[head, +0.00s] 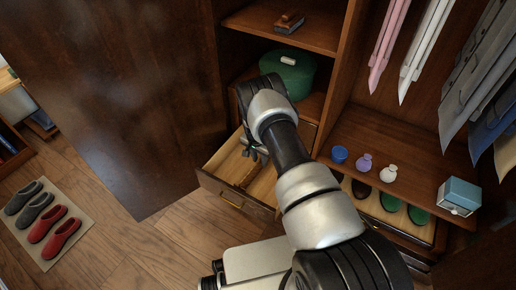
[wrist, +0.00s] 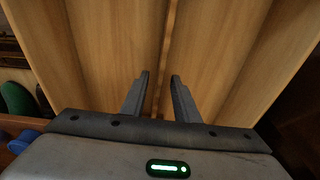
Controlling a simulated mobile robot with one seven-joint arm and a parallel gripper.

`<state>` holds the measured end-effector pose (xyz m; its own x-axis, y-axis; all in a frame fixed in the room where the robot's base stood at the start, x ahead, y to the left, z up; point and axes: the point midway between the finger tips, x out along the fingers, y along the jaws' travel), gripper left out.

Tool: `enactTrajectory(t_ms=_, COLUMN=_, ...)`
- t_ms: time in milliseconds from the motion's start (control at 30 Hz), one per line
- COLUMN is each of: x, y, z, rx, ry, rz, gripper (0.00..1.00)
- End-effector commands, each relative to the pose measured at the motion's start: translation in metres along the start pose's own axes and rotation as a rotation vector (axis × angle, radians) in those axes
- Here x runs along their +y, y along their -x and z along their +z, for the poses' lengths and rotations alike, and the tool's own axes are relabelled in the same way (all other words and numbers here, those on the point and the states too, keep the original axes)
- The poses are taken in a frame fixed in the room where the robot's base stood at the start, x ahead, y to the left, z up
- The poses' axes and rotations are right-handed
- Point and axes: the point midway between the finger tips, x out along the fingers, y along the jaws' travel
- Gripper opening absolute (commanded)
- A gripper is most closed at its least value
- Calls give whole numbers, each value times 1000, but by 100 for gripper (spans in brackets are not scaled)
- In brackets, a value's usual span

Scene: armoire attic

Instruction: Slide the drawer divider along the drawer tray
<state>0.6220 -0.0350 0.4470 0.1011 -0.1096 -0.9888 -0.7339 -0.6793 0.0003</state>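The wooden drawer tray (head: 227,163) is pulled out at the armoire's lower left; its pale floor fills the wrist view (wrist: 110,40). The drawer divider (wrist: 167,38) is a thin wooden strip running lengthwise near the middle of the tray. In the head view the divider (head: 249,178) shows only in part, beside my arm. My gripper (wrist: 161,76) is open over the tray, with one finger on each side of the divider. Gaps show between the fingertips and the strip. My gripper (head: 253,153) is small and partly covered by my arm in the head view.
A green round box (head: 290,72) stands on the shelf behind my arm. Small pots (head: 365,162) and a blue box (head: 459,195) stand on the right shelf, above another open drawer with shoes. A large dark door panel (head: 120,90) is on the left.

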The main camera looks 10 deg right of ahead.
Motion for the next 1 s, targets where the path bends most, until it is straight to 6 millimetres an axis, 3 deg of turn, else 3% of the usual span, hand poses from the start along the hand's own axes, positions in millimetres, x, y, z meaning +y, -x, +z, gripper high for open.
enactTrajectory(t_ms=400, x=-1, y=103, z=-1, rx=1, ry=0, rz=-2, gripper=28)
enactTrajectory(t_ms=600, x=0, y=141, z=-1, rx=1, ry=0, rz=-1, gripper=28)
enactTrajectory(t_ms=800, x=0, y=159, z=0, rx=0, ry=1, rz=0, gripper=28)
enactTrajectory(t_ms=1000, x=0, y=162, z=0, rx=0, ry=0, rz=0, gripper=28)
